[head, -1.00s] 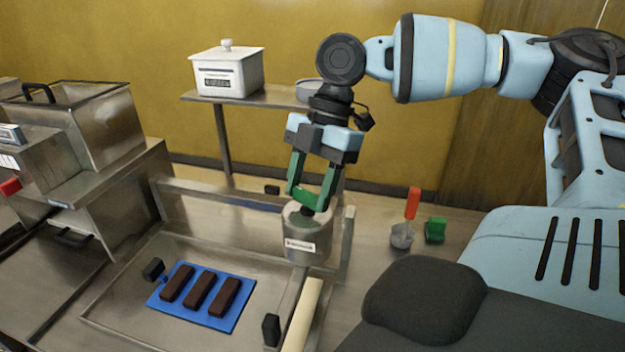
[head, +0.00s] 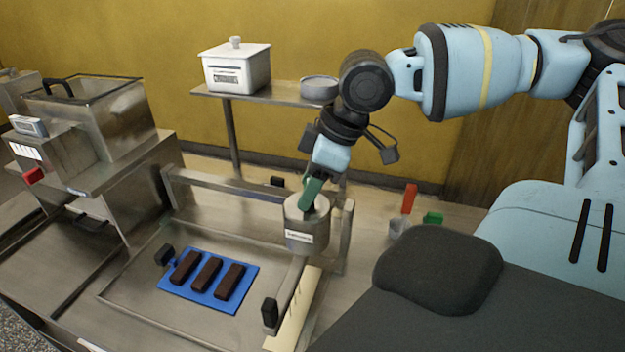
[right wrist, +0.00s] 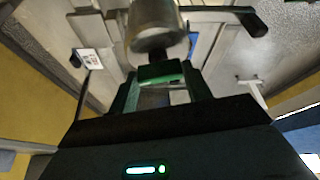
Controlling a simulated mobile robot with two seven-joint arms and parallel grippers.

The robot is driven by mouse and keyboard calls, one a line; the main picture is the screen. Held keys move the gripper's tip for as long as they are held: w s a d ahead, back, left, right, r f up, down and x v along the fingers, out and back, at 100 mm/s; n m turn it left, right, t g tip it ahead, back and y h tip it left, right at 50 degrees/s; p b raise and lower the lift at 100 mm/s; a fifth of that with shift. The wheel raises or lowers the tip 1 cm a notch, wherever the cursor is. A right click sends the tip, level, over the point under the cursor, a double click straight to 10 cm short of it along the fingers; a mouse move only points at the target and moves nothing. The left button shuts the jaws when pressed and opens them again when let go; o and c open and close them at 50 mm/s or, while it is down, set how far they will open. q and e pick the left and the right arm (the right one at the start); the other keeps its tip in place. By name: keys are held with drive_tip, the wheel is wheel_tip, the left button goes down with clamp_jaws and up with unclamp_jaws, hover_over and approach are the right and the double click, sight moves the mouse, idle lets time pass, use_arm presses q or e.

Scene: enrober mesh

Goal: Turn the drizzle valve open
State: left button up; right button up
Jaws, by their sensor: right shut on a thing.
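In the right wrist view the pot (right wrist: 154,24) shows just beyond the fingers (right wrist: 160,75). How far the valve is turned cannot be told. My left gripper is not in view.
A blue mat (head: 225,299) with three dark bars lies in the steel tray (head: 130,296). A white lidded box (head: 236,68) stands on the back shelf. A steel machine (head: 105,125) is at left. A red-handled tool (head: 409,198) and green block (head: 433,218) lie to the right.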

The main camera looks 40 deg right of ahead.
drive_tip(key=shift+m+h, duration=0.5)
drive_tip(key=shift+m, duration=0.7)
drive_tip(key=o, duration=1)
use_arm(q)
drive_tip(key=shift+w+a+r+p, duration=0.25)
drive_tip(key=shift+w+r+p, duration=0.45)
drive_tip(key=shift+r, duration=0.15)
use_arm(e)
drive_tip(key=v, duration=0.8)
drive_tip(key=shift+s+a+f, duration=0.1)
drive_tip(key=shift+f, duration=0.1)
